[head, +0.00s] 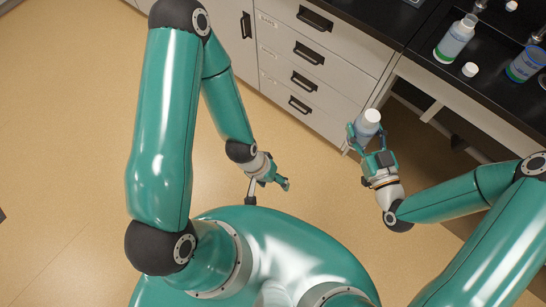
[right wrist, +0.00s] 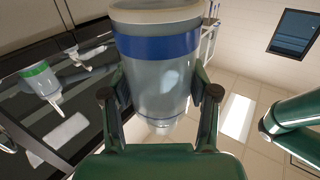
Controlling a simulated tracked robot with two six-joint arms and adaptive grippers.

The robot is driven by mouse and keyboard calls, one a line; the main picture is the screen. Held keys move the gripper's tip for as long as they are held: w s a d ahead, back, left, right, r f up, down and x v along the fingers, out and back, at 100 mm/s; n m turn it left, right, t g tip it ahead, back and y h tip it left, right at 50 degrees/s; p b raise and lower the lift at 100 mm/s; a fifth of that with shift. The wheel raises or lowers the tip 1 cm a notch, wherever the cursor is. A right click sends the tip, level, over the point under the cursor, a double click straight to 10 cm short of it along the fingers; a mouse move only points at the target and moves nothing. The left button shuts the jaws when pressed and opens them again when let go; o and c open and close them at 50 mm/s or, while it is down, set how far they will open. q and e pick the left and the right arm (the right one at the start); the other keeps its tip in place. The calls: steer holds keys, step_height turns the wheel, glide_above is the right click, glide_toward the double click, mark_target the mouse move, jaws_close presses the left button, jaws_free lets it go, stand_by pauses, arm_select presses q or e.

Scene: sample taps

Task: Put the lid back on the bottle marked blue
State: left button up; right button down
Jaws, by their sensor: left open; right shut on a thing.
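A bottle with a blue band (right wrist: 160,45) is held between the fingers of my right gripper (right wrist: 160,95). In the head view my right gripper (head: 368,143) holds this bottle (head: 362,129) in front of the drawers, clear of the counter. A white round top (head: 370,116) shows at its upper end; I cannot tell for certain whether it is a lid. A loose white lid (head: 470,69) lies on the black counter, and another small white lid-like piece (head: 511,5) lies farther back. My left gripper (head: 283,184) is open and empty, low over the floor, well left of the bottle.
A bottle with a green band (head: 453,42) stands on the black counter (head: 420,45) near the loose lid. Another bottle (head: 525,65) stands near a tap at the right edge. White drawers (head: 305,70) with dark handles are below the counter.

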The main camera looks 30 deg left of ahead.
steer(key=shift+r, duration=0.1)
steer(key=w+d+r+m+t+h, duration=0.1)
steer(key=w+d+m+t+h, duration=0.1)
steer(key=d+m+h, duration=0.2)
steer(key=w+d+r+m+t+h, duration=0.2)
steer(key=d+h, duration=0.5)
steer(key=d, duration=0.4)
steer(key=shift+w+d+r+m+h, duration=0.25)
steer(key=shift+w+m, duration=0.35)
steer(key=shift+m, duration=0.4)
